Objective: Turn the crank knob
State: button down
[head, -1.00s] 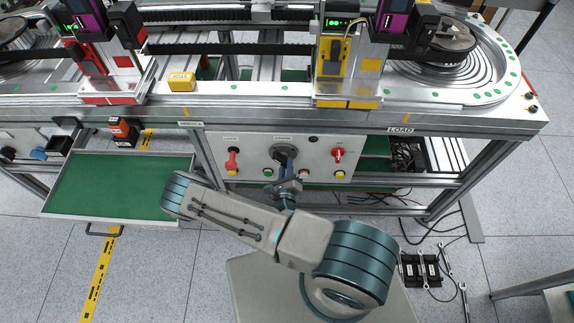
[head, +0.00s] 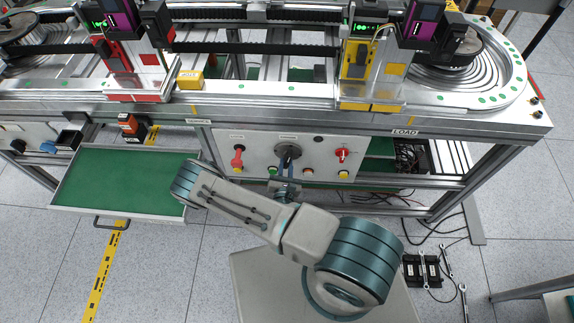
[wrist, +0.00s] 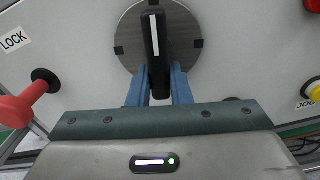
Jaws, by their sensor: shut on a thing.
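The crank knob is a black bar handle with a white line (wrist: 155,45) on a round grey disc (wrist: 187,38) in the wrist view. Its white line is nearly upright, leaning slightly left at the top. In the head view the knob (head: 289,152) is at the middle of the white control panel (head: 262,140). My gripper (wrist: 158,82) is shut on the handle's lower part, one blue finger on each side. In the head view, my forearm and wrist partly hide the gripper.
A red lever (wrist: 22,108) beside the LOCK label and a yellow JOG button (wrist: 314,92) flank the knob. Several buttons line the panel's lower edge. An open green-lined drawer (head: 118,182) is at left. Cables and wrenches (head: 462,298) lie on the floor at right.

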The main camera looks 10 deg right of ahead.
jog(key=shift+a+m, duration=0.15)
jog(key=shift+m, duration=0.75)
jog(key=c, duration=1.3)
grip_release()
jog(key=b+v, duration=0.2)
jog(key=v, duration=1.1)
jog(key=shift+s+a+r, duration=0.1)
jog(key=shift+s+a, duration=0.1)
jog(key=shift+s, duration=0.1)
